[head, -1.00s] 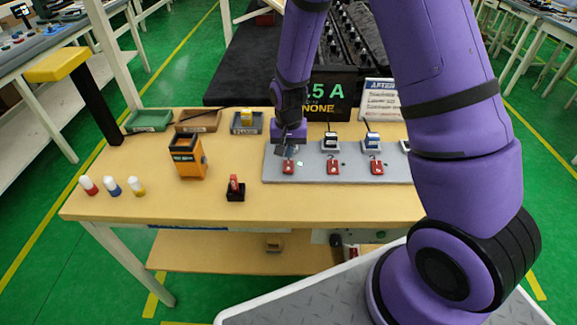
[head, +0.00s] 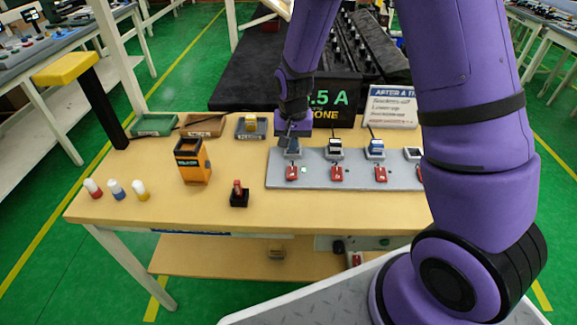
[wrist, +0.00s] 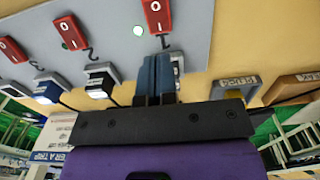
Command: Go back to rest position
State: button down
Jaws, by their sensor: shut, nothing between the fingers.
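My gripper (head: 290,148) is at the left end of the grey panel (head: 315,178), above its far left part. In the wrist view its two blue-grey fingers (wrist: 158,75) are together with nothing between them. Red switches marked I and O stand in a row on the panel; the leftmost red switch (head: 292,173) is just in front of the gripper and also shows in the wrist view (wrist: 156,14). Behind them are a black-and-white clip (head: 334,148) and a blue-and-white clip (head: 375,149). The fingers hide part of a white-and-dark piece (wrist: 178,62).
An orange holder (head: 193,162), a small black block with a red top (head: 239,195) and several capped bottles (head: 116,190) stand on the table's left. Green (head: 153,124), brown (head: 203,125) and grey (head: 262,128) trays line the back edge. A sign (head: 390,105) stands behind the panel.

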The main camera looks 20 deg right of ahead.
jog(key=s+d+r+n+t, duration=0.15)
jog(key=s+r, duration=0.25)
jog(key=r, duration=0.6)
jog(key=s+d+r+n+t, duration=0.15)
jog(key=s+r, duration=0.25)
jog(key=r, duration=0.7)
jog(key=s+d+r+t, duration=0.1)
jog(key=s+d+r, duration=0.1)
jog(key=s+r, duration=0.3)
jog(key=s+d+r+n+t, duration=0.1)
jog(key=s+r, duration=0.4)
jog(key=s, duration=0.8)
jog(key=shift+d+r+n, duration=0.2)
jog(key=shift+d+n, duration=0.1)
jog(key=shift+d, duration=0.15)
